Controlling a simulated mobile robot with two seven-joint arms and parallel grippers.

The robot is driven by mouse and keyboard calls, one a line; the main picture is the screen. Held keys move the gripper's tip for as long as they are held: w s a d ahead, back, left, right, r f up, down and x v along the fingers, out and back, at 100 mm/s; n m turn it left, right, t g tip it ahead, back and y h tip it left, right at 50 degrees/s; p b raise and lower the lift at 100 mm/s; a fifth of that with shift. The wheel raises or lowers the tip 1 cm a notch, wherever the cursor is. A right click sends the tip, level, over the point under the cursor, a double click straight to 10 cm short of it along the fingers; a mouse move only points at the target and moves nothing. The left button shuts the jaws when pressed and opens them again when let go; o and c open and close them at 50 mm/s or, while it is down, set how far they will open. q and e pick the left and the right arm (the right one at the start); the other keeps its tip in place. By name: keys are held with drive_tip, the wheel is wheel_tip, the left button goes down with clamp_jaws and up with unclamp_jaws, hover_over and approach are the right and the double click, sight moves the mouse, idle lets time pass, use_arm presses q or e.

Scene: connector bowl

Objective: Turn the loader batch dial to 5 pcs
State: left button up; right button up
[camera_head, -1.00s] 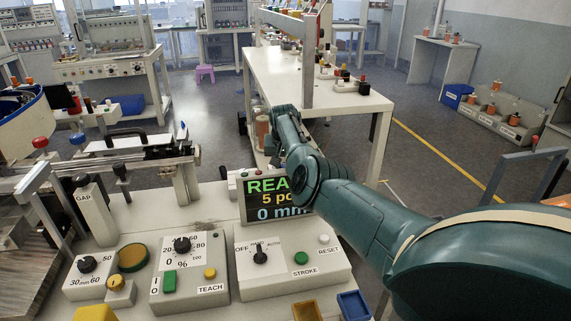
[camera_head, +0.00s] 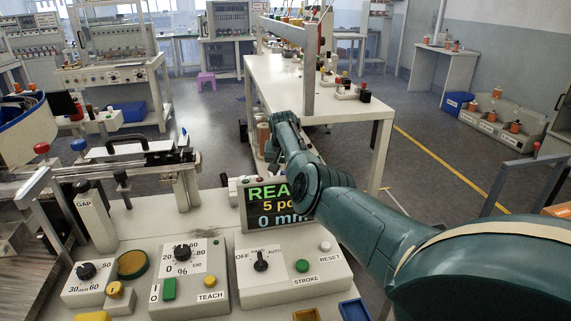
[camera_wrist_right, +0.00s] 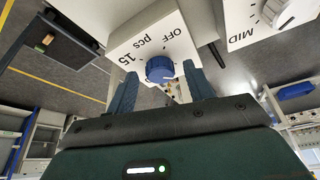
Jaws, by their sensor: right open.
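The blue batch dial (camera_wrist_right: 160,69) sits on a white panel (camera_wrist_right: 127,45) in the right wrist view. The panel's visible marks include OFF, pcs and 15; the dial's pointer direction is not clear. My right gripper (camera_wrist_right: 160,76) is open, with one dark finger on each side of the dial in the picture. I cannot tell whether the fingers touch it. In the head view, my right arm crosses from the right, and its gripper and the dial are hidden. My left gripper is not in view.
A second white panel with a knob marked MID (camera_wrist_right: 283,12) lies beside the dial's panel. In the head view, control boxes with a mode knob (camera_head: 261,261) and a percent knob (camera_head: 182,253) stand in front. A white table (camera_head: 325,88) stands behind my arm.

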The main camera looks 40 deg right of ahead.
drive_tip(key=shift+s+a+r+p, duration=0.15)
drive_tip(key=shift+r+p, duration=0.25)
drive_tip(key=shift+r, duration=0.25)
drive_tip(key=p+v, duration=0.1)
drive_tip(key=v, duration=1)
drive_tip(key=shift+s+a+r, duration=0.2)
drive_tip(key=shift+r, duration=0.1)
